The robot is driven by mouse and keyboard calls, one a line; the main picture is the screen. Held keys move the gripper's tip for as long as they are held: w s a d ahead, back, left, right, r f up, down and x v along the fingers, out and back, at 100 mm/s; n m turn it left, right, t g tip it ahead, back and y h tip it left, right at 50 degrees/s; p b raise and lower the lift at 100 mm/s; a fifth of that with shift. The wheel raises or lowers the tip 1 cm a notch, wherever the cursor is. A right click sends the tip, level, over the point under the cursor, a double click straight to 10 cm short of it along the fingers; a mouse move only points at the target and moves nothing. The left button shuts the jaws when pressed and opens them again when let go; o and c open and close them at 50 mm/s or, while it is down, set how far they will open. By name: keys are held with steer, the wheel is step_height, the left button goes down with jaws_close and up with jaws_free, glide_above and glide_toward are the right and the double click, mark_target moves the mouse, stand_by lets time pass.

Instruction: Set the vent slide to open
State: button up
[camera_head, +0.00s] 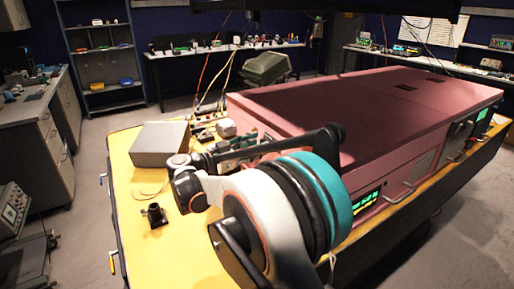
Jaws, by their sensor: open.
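A large pink enclosure (370,105) lies on a yellow-topped bench (135,232). My arm crosses the foreground with white, black and teal links, covering part of the enclosure's near side. I cannot make out my gripper's fingers, so its place relative to the slide is unclear.
The enclosure's front has a lit green display (365,200) and protruding handles (399,191). On the bench's left are a grey box (160,143) and a small black fixture (155,215). Cables hang behind. Grey floor (95,160) is clear left of the bench.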

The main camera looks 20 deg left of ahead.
mark_target(277, 146)
steer(key=shift+w+d, duration=0.3)
steer(key=shift+w, duration=0.1)
jaws_close()
steer(key=s+d, duration=0.2)
steer(key=d, duration=0.1)
steer(key=shift+s+d, duration=0.15)
steer(key=shift+s, duration=0.25)
steer(key=shift+f, duration=0.1)
